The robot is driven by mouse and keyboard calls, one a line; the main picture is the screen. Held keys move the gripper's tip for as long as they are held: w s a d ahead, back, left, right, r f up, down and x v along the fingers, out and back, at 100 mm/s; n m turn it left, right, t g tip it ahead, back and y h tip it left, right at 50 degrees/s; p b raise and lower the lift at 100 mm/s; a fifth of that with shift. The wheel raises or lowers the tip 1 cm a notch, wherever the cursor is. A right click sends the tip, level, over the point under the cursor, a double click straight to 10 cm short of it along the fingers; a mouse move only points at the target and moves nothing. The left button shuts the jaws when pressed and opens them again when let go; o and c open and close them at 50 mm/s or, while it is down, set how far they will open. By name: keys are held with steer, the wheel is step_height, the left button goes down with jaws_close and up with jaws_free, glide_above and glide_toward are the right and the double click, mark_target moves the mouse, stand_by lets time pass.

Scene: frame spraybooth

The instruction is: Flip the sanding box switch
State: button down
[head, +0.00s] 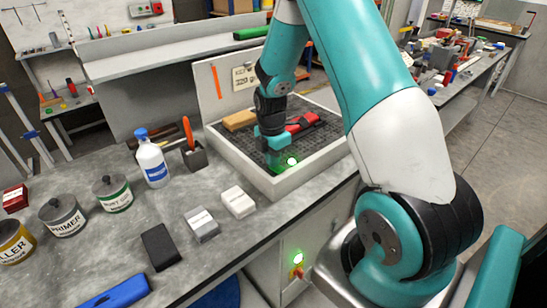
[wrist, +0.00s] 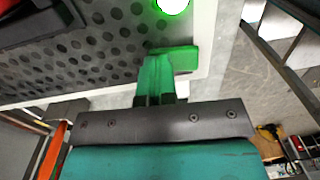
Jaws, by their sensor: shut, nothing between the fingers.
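The sanding box (head: 262,180) is a pale open box with a dark perforated bed, on the grey bench. A round green light (head: 292,161) glows at its front rim and also shows at the top of the wrist view (wrist: 172,4). My gripper (head: 279,167) points down at the box's front edge, just left of that light; its fingers (wrist: 168,62) are shut, empty and tinted green. I cannot tell whether they touch the box. A small red and yellow switch-like fitting (head: 297,272) sits on the cabinet front below, under a second green light (head: 298,258). No switch lever shows clearly.
A red sander-like tool (head: 303,122) and a tan block (head: 239,120) lie in the box. A white bottle (head: 151,161), a dark holder (head: 194,156), labelled cans (head: 62,217) and small blocks (head: 238,201) stand left.

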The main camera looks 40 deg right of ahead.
steer(key=shift+s+a+f, duration=0.15)
steer(key=shift+s+f, duration=0.25)
steer(key=shift+s, duration=0.4)
steer(key=shift+r+p, duration=0.2)
steer(key=shift+p, duration=0.1)
steer(key=r+p, duration=0.1)
steer(key=w+r+p, duration=0.1)
steer(key=r, duration=0.1)
steer(key=r+p, duration=0.1)
steer(key=r, duration=0.1)
steer(key=shift+w+p, duration=0.35)
steer(key=shift+w, duration=0.05)
step_height(320, 180, up, 9)
steer(key=w+b, duration=0.2)
steer(key=b, duration=0.1)
steer(key=shift+d+r, duration=0.15)
steer(key=shift+d, duration=0.05)
steer(key=shift+a, duration=0.1)
steer(key=s+a+r+m+t+y, duration=0.1)
steer(key=s+a+r+m, duration=0.25)
steer(key=a, duration=0.55)
steer(key=s+a+r+m+y, duration=0.1)
steer(key=s+a+r+m, duration=0.15)
steer(key=s+a, duration=0.45)
steer(key=s+a+r+m+y+b, duration=0.1)
steer(key=s+a+m, duration=0.3)
steer(key=s+a, duration=0.7)
steer(key=shift+s+r+y, duration=0.55)
steer(key=shift+r+y, duration=0.05)
steer(key=shift+r, duration=0.3)
